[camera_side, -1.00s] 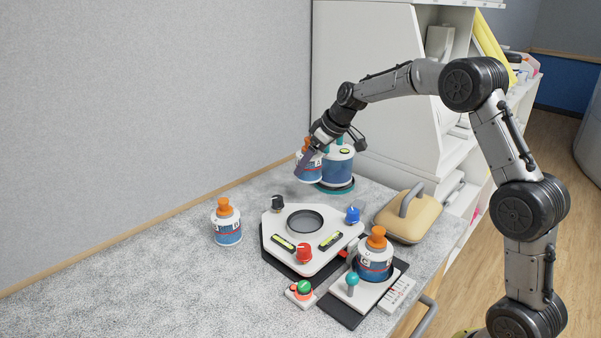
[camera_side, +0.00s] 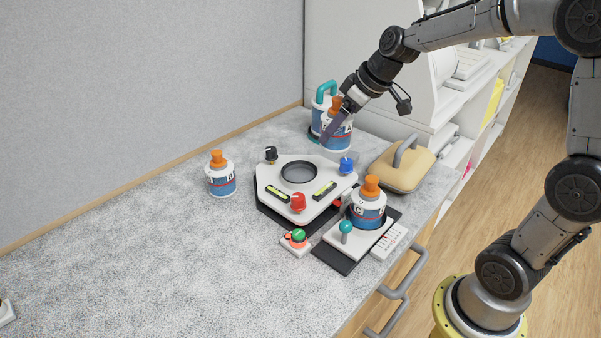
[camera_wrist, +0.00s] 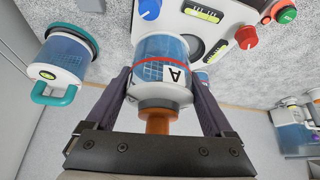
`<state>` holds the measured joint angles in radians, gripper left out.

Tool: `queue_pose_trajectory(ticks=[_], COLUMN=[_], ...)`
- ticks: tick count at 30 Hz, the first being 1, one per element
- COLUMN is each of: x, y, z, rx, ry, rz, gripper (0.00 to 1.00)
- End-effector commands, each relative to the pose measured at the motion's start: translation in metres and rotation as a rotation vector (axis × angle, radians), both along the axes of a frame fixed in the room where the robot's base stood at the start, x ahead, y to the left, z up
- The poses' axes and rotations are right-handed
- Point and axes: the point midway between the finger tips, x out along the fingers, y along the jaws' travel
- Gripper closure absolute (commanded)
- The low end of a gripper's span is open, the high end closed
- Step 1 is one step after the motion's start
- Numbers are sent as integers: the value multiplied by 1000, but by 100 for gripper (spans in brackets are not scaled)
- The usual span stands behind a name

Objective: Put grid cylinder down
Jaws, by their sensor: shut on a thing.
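The grid cylinder (camera_side: 337,138) is a white and blue bottle with an orange cap. In the wrist view, the cylinder (camera_wrist: 163,62) shows a grid patch, a red line and a letter A. My gripper (camera_side: 336,122) is shut on it near the cap end, one finger on each side; the fingers (camera_wrist: 163,84) also show in the wrist view. In the side view it is upright or nearly so, behind the white console (camera_side: 268,187) and in front of the teal-handled container (camera_side: 318,122). I cannot tell whether its base touches the table.
An orange-capped bottle (camera_side: 221,182) stands left of the console. A tan handled case (camera_side: 400,166) lies right. Blue knob (camera_side: 346,165) is close to the held cylinder.

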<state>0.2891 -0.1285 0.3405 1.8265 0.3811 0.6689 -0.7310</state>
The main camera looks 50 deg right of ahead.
Motion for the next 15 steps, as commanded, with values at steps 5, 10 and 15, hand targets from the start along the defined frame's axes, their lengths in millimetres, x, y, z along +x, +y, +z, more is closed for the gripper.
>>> queue_pose_trajectory(ticks=[5,10,15], x=[-47,-76,-82], y=[32,52,61], z=[22,35,46], rx=[-3,-1,-1], ry=[-11,-8,-4], rz=[40,78,104], gripper=[91,91,91])
